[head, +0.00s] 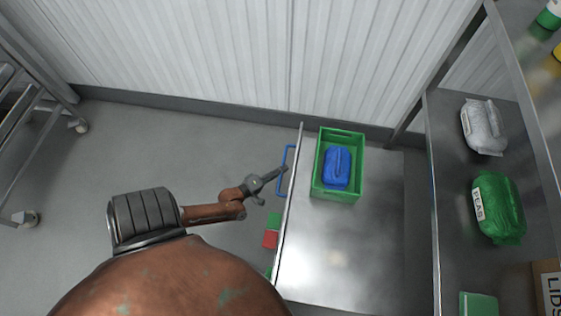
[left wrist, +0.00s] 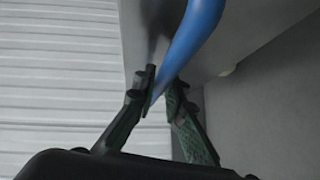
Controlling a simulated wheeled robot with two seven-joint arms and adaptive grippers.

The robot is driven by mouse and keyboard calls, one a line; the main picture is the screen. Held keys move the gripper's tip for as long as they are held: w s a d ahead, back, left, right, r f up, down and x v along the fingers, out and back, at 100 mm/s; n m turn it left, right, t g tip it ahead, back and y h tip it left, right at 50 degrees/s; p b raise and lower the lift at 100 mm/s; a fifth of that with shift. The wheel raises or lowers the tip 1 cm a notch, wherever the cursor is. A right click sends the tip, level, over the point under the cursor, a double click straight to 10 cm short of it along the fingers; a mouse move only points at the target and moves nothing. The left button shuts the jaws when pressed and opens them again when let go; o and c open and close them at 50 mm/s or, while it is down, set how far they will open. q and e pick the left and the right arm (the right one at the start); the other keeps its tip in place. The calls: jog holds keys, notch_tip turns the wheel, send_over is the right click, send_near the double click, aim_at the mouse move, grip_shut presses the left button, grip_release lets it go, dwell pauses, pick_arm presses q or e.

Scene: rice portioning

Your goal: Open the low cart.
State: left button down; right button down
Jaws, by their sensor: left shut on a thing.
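The low cart (head: 330,250) is a grey metal unit with a flat top, right of centre in the head view. A blue bar handle (head: 284,165) is on its left side. My left gripper (head: 281,171) reaches the handle from the left and is shut on it. In the left wrist view the handle (left wrist: 195,30) runs down between the two dark fingers (left wrist: 162,88). The fingertips are close to the cart's grey face (left wrist: 150,25). My right gripper is not in view.
A shelf at right holds a grey bag (head: 483,127) and a green bag (head: 498,208). A metal rack (head: 30,110) stands at far left. Floor left of the cart is mostly clear.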

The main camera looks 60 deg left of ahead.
pick_arm(q)
jog(key=shift+s+a+f, duration=0.1)
jog(key=shift+s, duration=0.1)
jog(key=c, duration=2)
grip_release()
jog(key=v, duration=1.2)
